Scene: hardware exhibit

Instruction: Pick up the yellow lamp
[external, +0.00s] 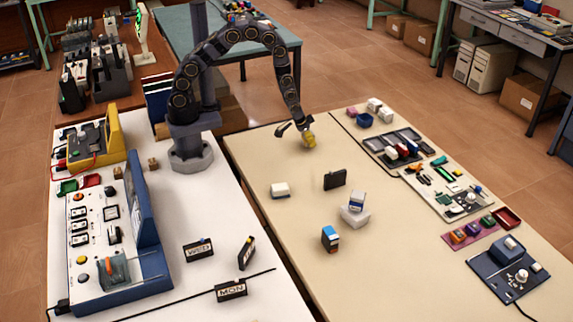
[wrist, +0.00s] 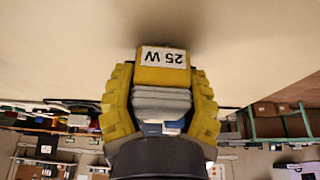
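The yellow lamp (wrist: 162,76) has a yellow end with a white label reading "25 W", upside down in the wrist view, and a grey ribbed body (wrist: 161,100). My gripper (wrist: 161,98) has yellow ridged fingers, one on each side of the lamp, which appear closed against it. In the external view my gripper (external: 308,139) is low at the far left part of the beige table; the lamp cannot be told apart from the yellow fingers there. The lamp's lower part is hidden by the gripper in the wrist view.
Trays and panels line the right side. Bare table surrounds my gripper.

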